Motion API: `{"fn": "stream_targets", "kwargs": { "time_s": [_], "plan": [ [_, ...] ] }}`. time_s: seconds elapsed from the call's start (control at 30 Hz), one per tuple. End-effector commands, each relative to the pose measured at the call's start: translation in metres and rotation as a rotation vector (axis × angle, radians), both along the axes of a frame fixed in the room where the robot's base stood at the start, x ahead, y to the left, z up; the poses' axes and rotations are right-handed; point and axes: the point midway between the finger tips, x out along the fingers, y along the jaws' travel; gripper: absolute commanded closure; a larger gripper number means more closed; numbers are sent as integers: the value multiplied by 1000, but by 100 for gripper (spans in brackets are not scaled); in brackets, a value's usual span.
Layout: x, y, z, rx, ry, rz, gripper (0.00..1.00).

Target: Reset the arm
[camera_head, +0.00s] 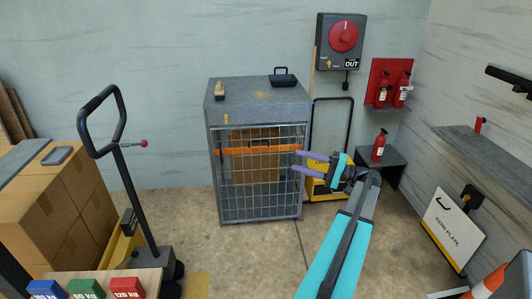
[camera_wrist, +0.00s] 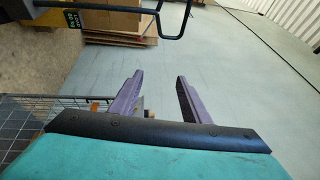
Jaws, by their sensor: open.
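My arm, teal and dark grey, reaches up from the bottom of the head view. My gripper (camera_head: 303,161) has two purple fingers that point left, in front of the right edge of a grey cabinet with a wire mesh door (camera_head: 258,194). In the wrist view my gripper (camera_wrist: 160,88) has its two fingers apart with nothing between them. I cannot tell whether a finger touches the cabinet. Part of the mesh (camera_wrist: 40,120) shows at the lower left of the wrist view.
A pallet truck handle (camera_head: 105,125) and cardboard boxes (camera_head: 45,215) stand at the left. Weight blocks (camera_head: 85,288) lie at the bottom left. A yellow cart (camera_head: 318,188) is behind the gripper. A shelf (camera_head: 490,150) juts from the right wall. The floor in front of the cabinet is clear.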

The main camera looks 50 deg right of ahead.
Motion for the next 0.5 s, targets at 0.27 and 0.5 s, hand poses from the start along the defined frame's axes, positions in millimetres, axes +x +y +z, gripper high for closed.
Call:
{"fn": "stream_targets", "kwargs": {
  "time_s": [0.27,0.5],
  "plan": [
    [0,0,0,0,0,0,57],
    [32,26,-29,17,65,45,57]
  ]
}}
